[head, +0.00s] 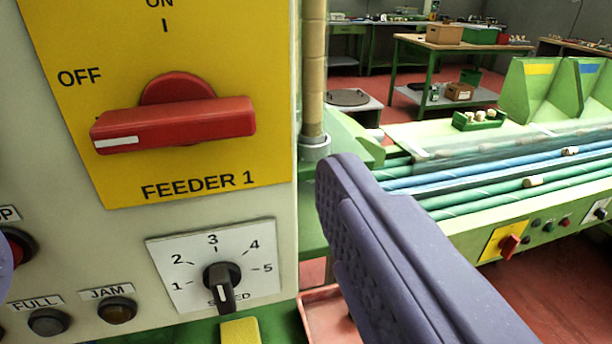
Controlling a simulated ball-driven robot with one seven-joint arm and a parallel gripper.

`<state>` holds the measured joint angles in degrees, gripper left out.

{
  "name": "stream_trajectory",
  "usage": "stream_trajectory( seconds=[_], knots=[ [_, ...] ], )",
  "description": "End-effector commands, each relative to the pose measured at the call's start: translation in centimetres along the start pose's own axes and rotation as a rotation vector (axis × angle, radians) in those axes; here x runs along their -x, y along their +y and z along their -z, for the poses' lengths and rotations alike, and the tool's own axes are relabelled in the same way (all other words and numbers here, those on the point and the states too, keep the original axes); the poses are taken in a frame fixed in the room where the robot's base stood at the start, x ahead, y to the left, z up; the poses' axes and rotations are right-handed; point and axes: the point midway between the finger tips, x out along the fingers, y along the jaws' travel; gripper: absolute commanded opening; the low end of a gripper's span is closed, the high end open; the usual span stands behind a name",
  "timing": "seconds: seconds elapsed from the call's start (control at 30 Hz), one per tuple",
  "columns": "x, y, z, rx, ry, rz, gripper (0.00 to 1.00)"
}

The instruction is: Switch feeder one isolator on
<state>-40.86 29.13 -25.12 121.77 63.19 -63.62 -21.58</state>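The feeder one isolator is a red rotary handle (175,124) on a yellow plate (235,55) marked FEEDER 1, at the upper left. The handle lies nearly level, and its white mark is at the left end, on the OFF side. ON is marked at the top of the plate, partly cut off. My gripper (170,215) is open: one purple finger stands large right of the panel, and only a sliver of the other shows at the left edge. No finger visibly touches the handle.
Below the plate are a black speed knob (222,283), a JAM lamp (117,310) and a FULL lamp (48,322). A vertical post (313,75) stands right of the panel.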

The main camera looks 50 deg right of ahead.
Motion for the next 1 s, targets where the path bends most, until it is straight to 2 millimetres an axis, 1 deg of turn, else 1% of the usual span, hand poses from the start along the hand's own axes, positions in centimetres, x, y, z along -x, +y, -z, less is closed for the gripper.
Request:
stream_trajectory(
  seconds=[0.2, 0.3, 0.4, 0.53, 0.73, 0.77, 0.8, 0.87, 0.9, 0.97, 1.0],
  knots=[
    [-3.9, 0.1, -0.1, -0.004, 0.002, -0.002, 1.0],
    [-5.5, -0.1, -0.1, -0.004, 0.001, 0.0, 1.0],
    [-6.5, -0.1, -0.1, -0.005, 0.001, 0.001, 1.0],
    [-7.1, -0.1, 0.0, -0.005, 0.0, 0.002, 1.0],
    [-7.1, -0.1, 0.0, -0.006, -0.001, 0.003, 1.0],
    [-7.1, -0.1, 0.1, -0.006, -0.001, 0.003, 0.93],
    [-7.1, -0.1, 0.1, -0.006, -0.001, 0.003, 0.84],
    [-7.1, -0.1, 0.1, -0.006, -0.001, 0.003, 0.7],
    [-7.1, -0.1, 0.1, -0.006, -0.001, 0.003, 0.61],
    [-7.1, -0.1, 0.1, -0.006, -0.001, 0.003, 0.47],
    [-7.1, -0.1, 0.1, -0.006, -0.001, 0.003, 0.46]
  ],
)
